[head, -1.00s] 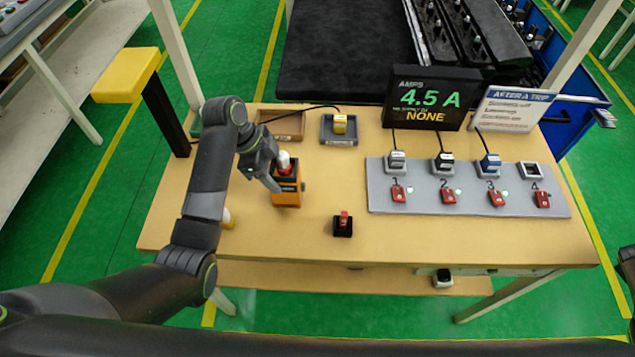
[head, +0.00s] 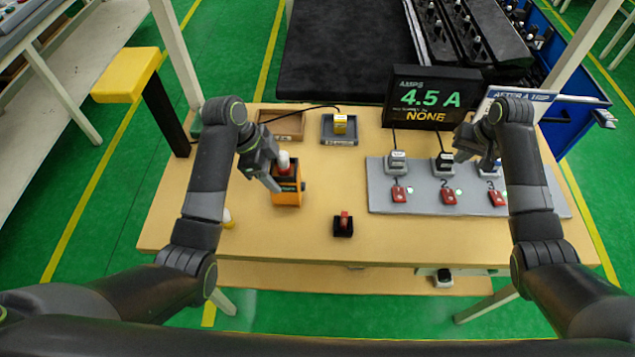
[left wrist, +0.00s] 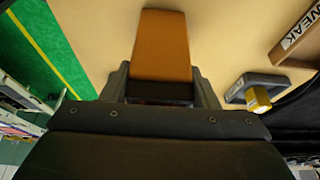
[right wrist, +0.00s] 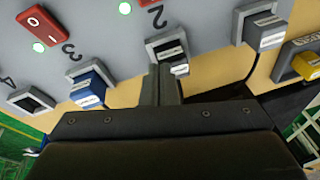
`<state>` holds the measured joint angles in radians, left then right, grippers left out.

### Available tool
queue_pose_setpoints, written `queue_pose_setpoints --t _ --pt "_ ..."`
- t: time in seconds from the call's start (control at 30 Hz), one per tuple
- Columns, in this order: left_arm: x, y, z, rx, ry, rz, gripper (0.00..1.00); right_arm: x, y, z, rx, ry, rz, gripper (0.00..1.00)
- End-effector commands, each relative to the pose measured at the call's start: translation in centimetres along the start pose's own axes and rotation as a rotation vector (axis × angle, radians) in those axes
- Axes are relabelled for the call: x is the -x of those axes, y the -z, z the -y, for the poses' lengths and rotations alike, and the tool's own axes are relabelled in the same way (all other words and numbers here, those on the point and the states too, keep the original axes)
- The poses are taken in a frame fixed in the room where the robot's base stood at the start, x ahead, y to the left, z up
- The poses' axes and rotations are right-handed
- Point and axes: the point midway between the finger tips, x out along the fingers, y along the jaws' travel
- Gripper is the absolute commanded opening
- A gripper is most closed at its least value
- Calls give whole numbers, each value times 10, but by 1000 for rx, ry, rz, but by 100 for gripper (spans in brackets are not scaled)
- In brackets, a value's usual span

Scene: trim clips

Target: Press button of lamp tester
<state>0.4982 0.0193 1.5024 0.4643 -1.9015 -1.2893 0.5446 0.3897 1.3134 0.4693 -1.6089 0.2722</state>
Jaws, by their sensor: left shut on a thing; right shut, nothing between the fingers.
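An orange box (head: 286,197) with a white-topped red part on it, seemingly the lamp tester, stands on the left half of the table. My left gripper (head: 274,182) is shut on it; the left wrist view shows the orange box (left wrist: 161,45) between the fingers. Its button cannot be made out. My right gripper (head: 462,156) is shut and empty, above the grey socket panel between positions 2 and 3. In the right wrist view its closed fingers (right wrist: 163,80) point near the number 2 socket. A small black block with a red top (head: 343,225) sits at the front middle.
The grey panel (head: 420,200) carries plugs and red switches; my right arm hides its right end. A display (head: 430,98) reads 4.5 A and NONE. A yellow block (head: 340,123) sits in a grey tray at the back. Table space around the black block is clear.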

Motion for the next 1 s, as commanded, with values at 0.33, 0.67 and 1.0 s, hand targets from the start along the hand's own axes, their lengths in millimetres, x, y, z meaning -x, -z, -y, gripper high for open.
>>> queue_pose_setpoints --t 0.33,0.67,1.0 --pt "0 0 0 1 -1 1 8 18 -105 190 47 567 231 0" --pt "0 0 0 1 0 1 8 34 -128 222 61 690 287 0" --pt "0 0 0 0 0 0 8 28 -130 226 60 689 287 0"
